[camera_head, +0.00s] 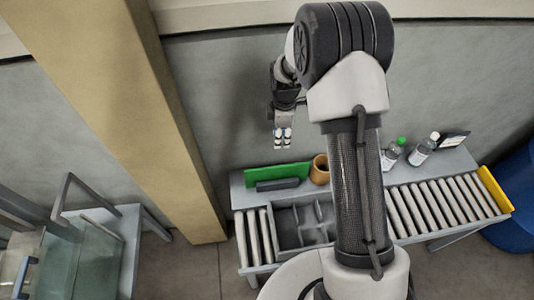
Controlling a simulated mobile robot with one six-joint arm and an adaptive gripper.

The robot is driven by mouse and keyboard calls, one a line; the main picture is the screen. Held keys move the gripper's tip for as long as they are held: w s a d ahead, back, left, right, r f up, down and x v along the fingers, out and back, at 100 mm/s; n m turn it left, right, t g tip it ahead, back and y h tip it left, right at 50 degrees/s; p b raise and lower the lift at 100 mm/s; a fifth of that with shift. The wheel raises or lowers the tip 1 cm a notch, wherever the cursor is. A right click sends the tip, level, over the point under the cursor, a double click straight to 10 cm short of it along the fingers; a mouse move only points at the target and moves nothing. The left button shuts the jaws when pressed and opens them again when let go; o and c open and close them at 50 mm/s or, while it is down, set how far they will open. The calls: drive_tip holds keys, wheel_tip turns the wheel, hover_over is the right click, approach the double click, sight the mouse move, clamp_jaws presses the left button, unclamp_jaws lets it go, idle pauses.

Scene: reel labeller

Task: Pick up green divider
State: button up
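The green divider (265,174) is a flat, bright green panel on the grey shelf behind the roller conveyor, left of centre. A dark grey block in front hides part of its lower edge. My gripper (283,140) hangs in the air above and behind the divider in the picture, fingers pointing down, apart from it. I see nothing held in it. The fingertips look close together, but they are too small here to tell whether they are open or shut.
A dark grey block (277,185) and a brown cup (319,172) are close to the divider. A grey compartment tray (290,240) sits on the rollers (435,205). Bottles (422,152) stand at the right. A tan post (120,110) rises left of the shelf.

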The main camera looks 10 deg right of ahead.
sight(277, 167)
drive_tip(key=shift+n, duration=0.6)
drive_tip(key=shift+w+a+f+b, duration=0.1)
drive_tip(key=shift+f+b, duration=0.75)
drive_tip(key=shift+f, duration=2.75)
drive_tip(key=shift+w+a+f+b, duration=0.1)
drive_tip(key=shift+f+b, duration=0.7)
drive_tip(key=shift+f, duration=2.75)
drive_tip(key=shift+w+a+f+b, duration=0.1)
drive_tip(key=shift+f+b, duration=0.75)
drive_tip(key=shift+f, duration=2.75)
clamp_jaws()
